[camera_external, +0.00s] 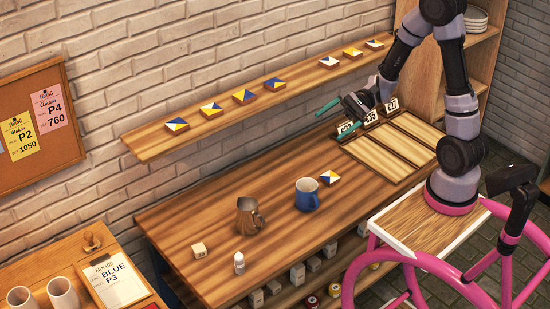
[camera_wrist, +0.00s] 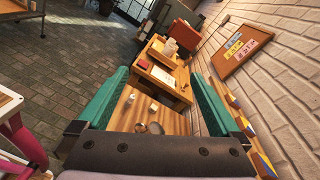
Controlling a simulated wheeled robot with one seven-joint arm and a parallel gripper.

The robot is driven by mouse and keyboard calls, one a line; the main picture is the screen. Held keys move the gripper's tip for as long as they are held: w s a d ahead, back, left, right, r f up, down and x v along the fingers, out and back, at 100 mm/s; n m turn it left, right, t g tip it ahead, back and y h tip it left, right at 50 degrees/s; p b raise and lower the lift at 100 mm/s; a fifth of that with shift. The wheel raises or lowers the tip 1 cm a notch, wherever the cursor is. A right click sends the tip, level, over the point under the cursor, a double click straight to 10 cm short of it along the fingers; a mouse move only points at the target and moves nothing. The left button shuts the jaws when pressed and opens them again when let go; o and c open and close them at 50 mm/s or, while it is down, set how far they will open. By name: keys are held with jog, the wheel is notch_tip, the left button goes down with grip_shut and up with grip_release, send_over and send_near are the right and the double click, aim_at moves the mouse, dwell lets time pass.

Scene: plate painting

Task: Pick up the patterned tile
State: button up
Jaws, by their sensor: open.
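One patterned tile (camera_external: 330,177), white with blue and yellow, lies flat on the wooden workbench (camera_external: 190,215), just right of a blue mug (camera_external: 307,195). Several similar tiles lie on the wall shelf, such as a blue and yellow one (camera_external: 245,96) and a white, blue and yellow one (camera_external: 328,62). I cannot tell which tile is meant. My gripper (camera_external: 336,112) has teal fingers and hangs above the back of the bench, below the shelf. It is open and empty. In the wrist view its fingers (camera_wrist: 165,105) spread wide, with nothing between them.
A metal pitcher (camera_external: 249,217), a small white bottle (camera_external: 239,263) and a pale block (camera_external: 199,250) stand on the bench. Numbered cards (camera_external: 371,114) and pale wooden panels (camera_external: 373,159) are at its right end. The wall shelf (camera_external: 150,146) juts out above the bench.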

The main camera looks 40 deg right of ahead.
jog(key=w+f+m+t+y, duration=0.2)
jog(key=w+f+m+t, duration=0.4)
jog(key=w+m+t, duration=0.25)
jog(key=m+t+h, duration=0.8)
jog(key=m+h, duration=0.4)
send_over(329, 176)
jog(key=s+a, duration=0.2)
jog(key=a, duration=0.6)
notch_tip(329, 176, down, 19)
jog(key=s+d+f+m+h, duration=0.1)
jog(key=d+f+h, duration=0.1)
jog(key=f, duration=0.2)
jog(key=s+d+f+m+g+h, duration=0.1)
jog(key=s+d+f+h, duration=0.1)
jog(key=d+f, duration=0.1)
jog(key=s+d+f+m+h, duration=0.1)
jog(key=s+d+f+h, duration=0.1)
jog(key=f, duration=0.3)
jog(key=shift+s+d+f+m+g+h, duration=0.2)
jog(key=shift+d+m+g+h, duration=0.15)
jog(key=shift+d, duration=0.2)
jog(key=shift+w+d+f, duration=0.1)
jog(key=shift+w+f, duration=0.1)
jog(key=shift+w, duration=0.05)
jog(key=shift+x, duration=3.35)
jog(key=shift+r, duration=0.1)
jog(key=c, duration=1.4)
